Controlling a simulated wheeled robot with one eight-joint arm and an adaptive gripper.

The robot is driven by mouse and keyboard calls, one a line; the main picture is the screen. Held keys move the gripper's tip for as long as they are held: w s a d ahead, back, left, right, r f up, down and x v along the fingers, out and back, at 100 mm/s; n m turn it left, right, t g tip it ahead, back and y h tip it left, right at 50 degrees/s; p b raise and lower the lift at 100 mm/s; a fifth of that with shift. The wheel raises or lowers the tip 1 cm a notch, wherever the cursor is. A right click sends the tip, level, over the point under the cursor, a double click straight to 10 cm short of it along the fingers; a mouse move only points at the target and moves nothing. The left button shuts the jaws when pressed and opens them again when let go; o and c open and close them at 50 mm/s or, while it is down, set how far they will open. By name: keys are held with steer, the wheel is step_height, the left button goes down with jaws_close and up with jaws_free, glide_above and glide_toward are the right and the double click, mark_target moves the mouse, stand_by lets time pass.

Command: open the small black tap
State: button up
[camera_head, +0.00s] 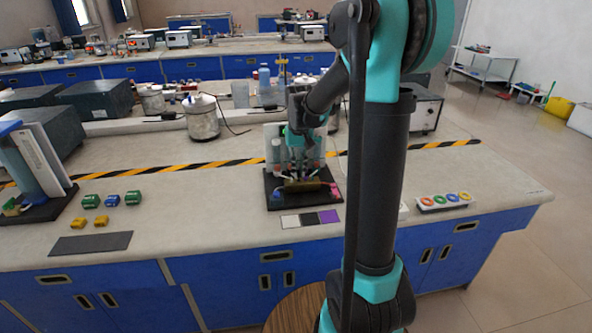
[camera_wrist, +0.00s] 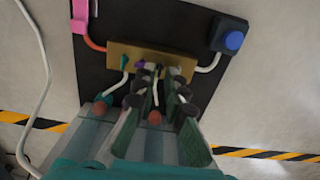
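A brass block (camera_wrist: 118,56) with small taps and white tubes lies on a black board (camera_wrist: 108,17). The block (camera_head: 293,187) also shows in the head view below my gripper. A green tap lever (camera_wrist: 124,63) and a purple tap lever (camera_wrist: 140,65) stand on the block. I cannot single out the small black tap; my dark fingers cover the block's middle and right. My gripper (camera_wrist: 160,76) is over the block, its fingers apart, with a white tube visible between them. Whether a fingertip touches a tap is unclear.
A dark box with a blue button (camera_wrist: 233,41) sits right of the block, and a pink part (camera_wrist: 80,17) to its left. Colored rings (camera_head: 445,200) lie on a tray at the right. Green, blue and yellow pieces lie at the left. A striped tape (camera_head: 225,164) crosses the bench.

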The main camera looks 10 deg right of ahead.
steer(key=shift+f, duration=0.3)
steer(key=shift+r, duration=0.3)
stand_by(0.6)
jaws_close()
steer(key=n, duration=0.4)
steer(key=shift+n, duration=1.5)
